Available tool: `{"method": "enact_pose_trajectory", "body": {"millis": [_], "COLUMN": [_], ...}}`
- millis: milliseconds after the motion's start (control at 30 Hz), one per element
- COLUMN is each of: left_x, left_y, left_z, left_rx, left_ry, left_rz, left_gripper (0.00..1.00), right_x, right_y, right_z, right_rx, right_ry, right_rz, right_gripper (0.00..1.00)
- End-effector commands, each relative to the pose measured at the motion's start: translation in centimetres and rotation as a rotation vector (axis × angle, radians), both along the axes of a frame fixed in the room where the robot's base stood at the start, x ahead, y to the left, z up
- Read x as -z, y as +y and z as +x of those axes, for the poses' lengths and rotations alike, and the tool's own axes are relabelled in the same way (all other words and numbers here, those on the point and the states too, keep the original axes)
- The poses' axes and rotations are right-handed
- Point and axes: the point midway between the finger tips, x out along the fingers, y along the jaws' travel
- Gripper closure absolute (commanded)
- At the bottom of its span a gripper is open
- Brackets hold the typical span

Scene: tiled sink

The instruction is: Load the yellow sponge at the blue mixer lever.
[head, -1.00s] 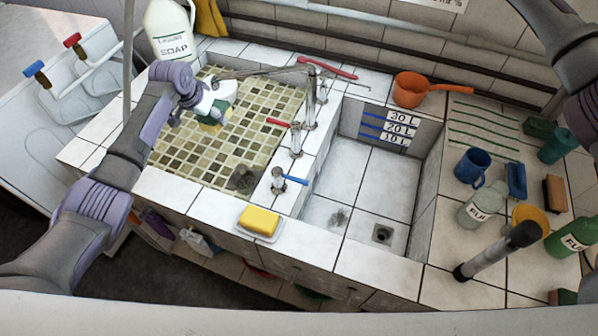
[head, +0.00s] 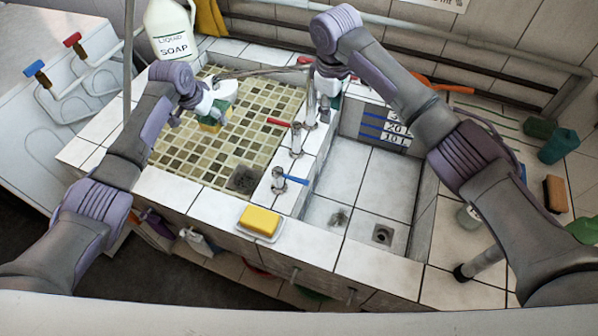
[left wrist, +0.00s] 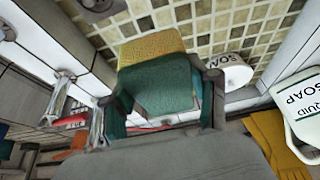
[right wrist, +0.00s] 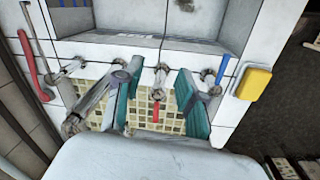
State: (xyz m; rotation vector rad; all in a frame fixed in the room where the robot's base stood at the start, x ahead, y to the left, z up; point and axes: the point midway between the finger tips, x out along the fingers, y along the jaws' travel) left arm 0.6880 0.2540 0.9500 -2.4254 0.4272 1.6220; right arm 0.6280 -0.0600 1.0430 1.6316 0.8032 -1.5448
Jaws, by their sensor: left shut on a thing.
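My left gripper (head: 212,106) is shut on a yellow and green sponge (head: 209,126) over the tiled left basin. In the left wrist view the sponge's green face (left wrist: 155,88) fills the jaws, with its yellow part (left wrist: 150,46) beyond. The blue mixer lever (head: 293,179) is on the divider's front tap; it also shows in the right wrist view (right wrist: 223,68). My right gripper (right wrist: 158,98) is open, its teal-padded fingers spread around the red-lever tap (right wrist: 159,82); contact is unclear. In the head view its fingers (head: 324,98) are partly hidden.
A yellow block (head: 260,221) lies on a white dish at the front ledge, near the blue lever. A soap jug (head: 172,32) stands behind the left basin. The right basin (head: 370,195) is empty. My right arm hides part of the right counter.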

Motion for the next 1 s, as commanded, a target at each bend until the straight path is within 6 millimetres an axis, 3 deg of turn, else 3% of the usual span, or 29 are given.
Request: {"method": "enact_pose_trajectory", "body": {"millis": [100, 300, 433, 567, 1000], "left_x": [0.0, 0.0, 0.0, 0.0, 0.0], "left_y": [0.0, 0.0, 0.0, 0.0, 0.0], "left_z": [0.0, 0.0, 0.0, 0.0, 0.0], "left_rx": [0.0, 0.0, 0.0, 0.0, 0.0], "left_ry": [0.0, 0.0, 0.0, 0.0, 0.0], "left_rz": [0.0, 0.0, 0.0, 0.0, 0.0], "left_gripper": [0.69, 0.69, 0.69, 0.69, 0.69], "right_x": [0.8, 1.1, 1.6, 3.4, 11.3], "right_y": [3.3, 6.0, 6.4, 6.5, 7.0], "right_z": [-3.6, -7.1, -7.8, -8.2, -9.6], "right_rx": [-0.096, -0.199, -0.216, -0.215, -0.214], "right_ry": [0.126, 0.244, 0.266, 0.269, 0.265], "right_rz": [0.058, 0.116, 0.124, 0.124, 0.123], "right_gripper": [0.61, 0.61, 0.61, 0.61, 0.61]}}
